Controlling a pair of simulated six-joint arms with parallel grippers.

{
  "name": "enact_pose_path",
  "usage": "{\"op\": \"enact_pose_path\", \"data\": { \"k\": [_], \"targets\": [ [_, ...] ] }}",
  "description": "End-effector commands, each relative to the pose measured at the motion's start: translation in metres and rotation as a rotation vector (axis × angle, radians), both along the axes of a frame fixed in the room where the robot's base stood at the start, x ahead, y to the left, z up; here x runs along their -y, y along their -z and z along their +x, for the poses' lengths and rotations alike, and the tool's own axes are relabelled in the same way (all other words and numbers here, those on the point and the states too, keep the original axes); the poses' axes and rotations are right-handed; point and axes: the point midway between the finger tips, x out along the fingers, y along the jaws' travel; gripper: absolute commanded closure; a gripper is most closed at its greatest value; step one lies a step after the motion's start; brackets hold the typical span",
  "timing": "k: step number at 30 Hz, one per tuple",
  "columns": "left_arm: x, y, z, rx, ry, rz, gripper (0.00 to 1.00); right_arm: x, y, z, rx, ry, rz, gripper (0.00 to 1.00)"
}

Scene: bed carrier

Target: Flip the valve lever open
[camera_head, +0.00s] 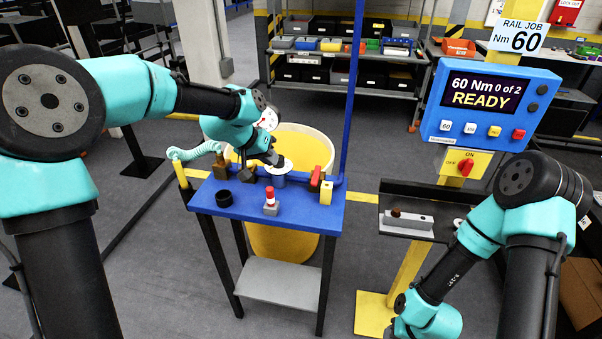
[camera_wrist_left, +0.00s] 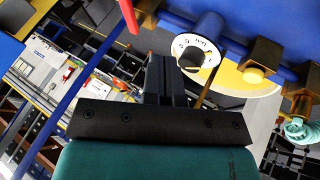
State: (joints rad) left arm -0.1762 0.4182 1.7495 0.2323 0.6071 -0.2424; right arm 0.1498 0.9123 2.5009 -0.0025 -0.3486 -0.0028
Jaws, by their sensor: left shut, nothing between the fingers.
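A red lever (camera_head: 315,178) stands upright at the right part of the blue pipe at the back of the blue bench; I take it to be the valve lever. Its red end also shows at the top of the left wrist view (camera_wrist_left: 129,14). My left gripper (camera_head: 276,160) is shut and empty. It is to the left of the red lever, apart from it, close to a blue cylinder with a white dial face (camera_wrist_left: 193,49). In the left wrist view the shut fingers (camera_wrist_left: 160,78) are beside that dial. My right gripper is out of view.
The blue bench (camera_head: 240,212) also carries a black ring (camera_head: 223,198), a red-and-white piece (camera_head: 270,202), and a yellow block (camera_head: 326,192). Brass-coloured blocks (camera_wrist_left: 262,57) sit left of the dial in the head view. A yellow drum (camera_head: 300,150) stands behind the bench.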

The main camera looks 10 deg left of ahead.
Motion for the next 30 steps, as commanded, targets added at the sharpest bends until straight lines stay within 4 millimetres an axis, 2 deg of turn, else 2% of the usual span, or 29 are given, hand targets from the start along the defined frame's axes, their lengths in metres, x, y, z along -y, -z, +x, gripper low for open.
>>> {"op": "enact_pose_path", "data": {
  "k": [8, 23, 27, 30],
  "targets": [
    [0.011, 0.018, 0.007, -0.003, 0.001, 0.001, 1.00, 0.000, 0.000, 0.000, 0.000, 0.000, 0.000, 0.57],
    [0.053, 0.083, 0.034, -0.002, 0.002, 0.001, 1.00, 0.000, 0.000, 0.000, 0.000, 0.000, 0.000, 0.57],
    [0.075, 0.080, 0.032, 0.001, 0.003, 0.000, 1.00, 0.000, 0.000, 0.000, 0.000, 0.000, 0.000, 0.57],
    [0.084, 0.080, 0.031, 0.000, 0.002, 0.001, 1.00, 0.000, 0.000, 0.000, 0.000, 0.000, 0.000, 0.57]
  ]
}}
